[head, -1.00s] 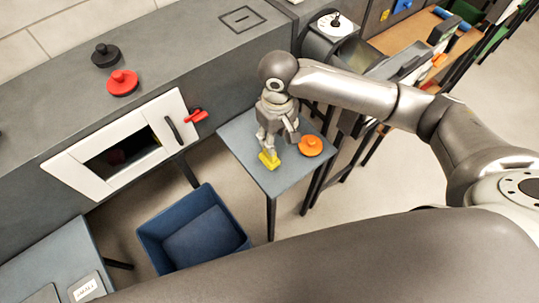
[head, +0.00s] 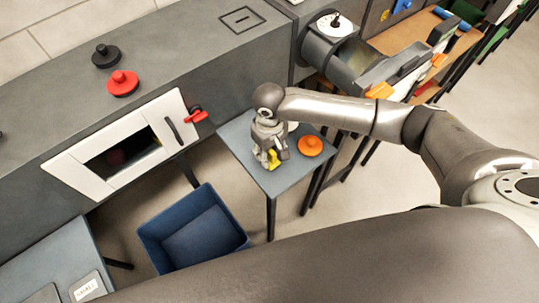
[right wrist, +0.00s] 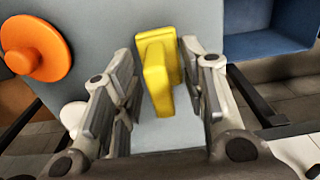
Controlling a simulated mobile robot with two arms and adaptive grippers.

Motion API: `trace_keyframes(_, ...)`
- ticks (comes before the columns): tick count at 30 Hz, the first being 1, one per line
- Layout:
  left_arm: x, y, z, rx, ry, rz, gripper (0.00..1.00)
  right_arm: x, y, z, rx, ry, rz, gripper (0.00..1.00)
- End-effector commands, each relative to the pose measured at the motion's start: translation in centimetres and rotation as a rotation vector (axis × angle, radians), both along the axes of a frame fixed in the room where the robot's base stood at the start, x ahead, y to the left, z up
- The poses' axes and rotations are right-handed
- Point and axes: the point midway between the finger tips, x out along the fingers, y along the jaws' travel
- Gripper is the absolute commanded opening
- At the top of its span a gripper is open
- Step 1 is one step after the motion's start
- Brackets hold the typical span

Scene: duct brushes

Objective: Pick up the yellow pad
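The yellow pad (head: 274,159) is on the small grey table (head: 262,183), partly hidden by my right gripper (head: 269,157) in the head view. In the right wrist view the yellow pad (right wrist: 157,75), a block with an upright grip, lies between the two fingers. The fingers are open, one on each side of it. A gap shows on the left; the right finger is very near the pad, and I cannot tell if it touches. My left gripper is not in view.
An orange round knob piece (head: 310,146) stands right of the pad; it also shows in the right wrist view (right wrist: 36,50). A blue bin (head: 193,228) is on the floor at the left of the table. A white-framed oven-like opening (head: 122,150) is further left.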

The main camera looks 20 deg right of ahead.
Motion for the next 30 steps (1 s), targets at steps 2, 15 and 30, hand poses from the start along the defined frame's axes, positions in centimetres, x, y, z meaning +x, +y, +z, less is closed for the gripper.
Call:
trace_keyframes(2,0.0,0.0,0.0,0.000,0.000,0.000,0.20,0.0,0.0,0.0,0.000,0.000,0.000,0.37)
trace_keyframes(15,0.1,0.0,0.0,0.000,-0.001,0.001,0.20,0.0,0.0,0.1,0.000,0.000,0.000,0.00)
trace_keyframes(30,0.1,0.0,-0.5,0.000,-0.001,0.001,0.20,0.1,0.1,3.3,0.003,-0.003,0.000,0.00)
